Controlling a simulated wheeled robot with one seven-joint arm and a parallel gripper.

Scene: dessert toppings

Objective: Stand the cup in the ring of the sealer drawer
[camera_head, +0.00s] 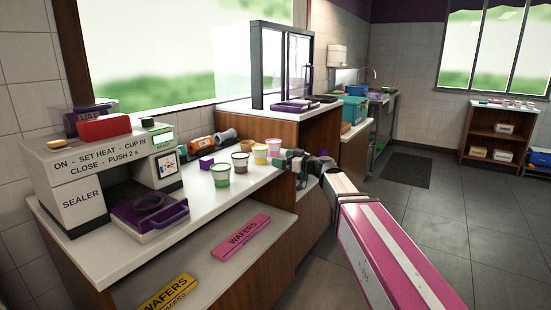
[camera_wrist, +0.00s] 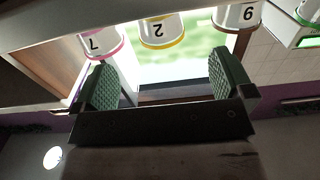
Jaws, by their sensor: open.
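The sealer (camera_head: 82,200) stands at left on the counter. Its purple drawer (camera_head: 172,222) is out at the front, with a dark ring (camera_head: 148,202) on top that looks empty. A row of cups stands right of it: a green cup (camera_head: 221,178), a brown cup (camera_head: 240,164), a yellow cup (camera_head: 260,155) and a pink cup (camera_head: 273,146). My gripper (camera_head: 288,160) is open and empty beside the pink and yellow cups. In the wrist view the yellow cup (camera_wrist: 160,29) shows upside down beyond the open green fingers of my gripper (camera_wrist: 163,66).
Behind the cups lie a purple cube (camera_head: 206,162), an orange bottle (camera_head: 200,144) and a grey cylinder (camera_head: 226,136). A glass-sided case (camera_head: 283,70) stands on the counter behind. Wafer boxes (camera_head: 240,238) lie on the lower shelf.

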